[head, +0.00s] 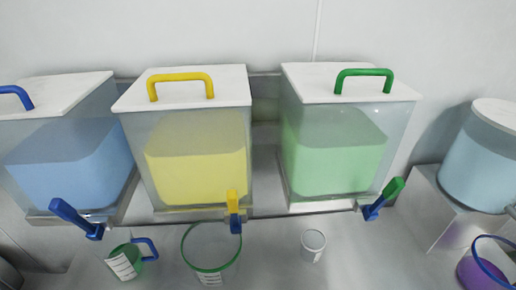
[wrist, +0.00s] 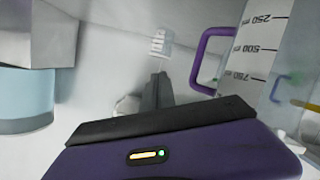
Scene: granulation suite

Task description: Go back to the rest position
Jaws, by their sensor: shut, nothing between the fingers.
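My gripper (wrist: 158,80) shows in the wrist view, its dark fingers together with nothing between them. My own purple wrist housing fills the bottom of that view. The gripper is not seen in the head view. A clear measuring jug with a purple handle (wrist: 203,62) stands close on the right of the wrist view, with volume marks on its side. The gripper is apart from it. No rest position is marked in either view.
In the head view, a blue tank (head: 70,165), a yellow tank (head: 198,165) and a green tank (head: 335,150) stand in a row. A round tank (head: 482,165) stands right.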

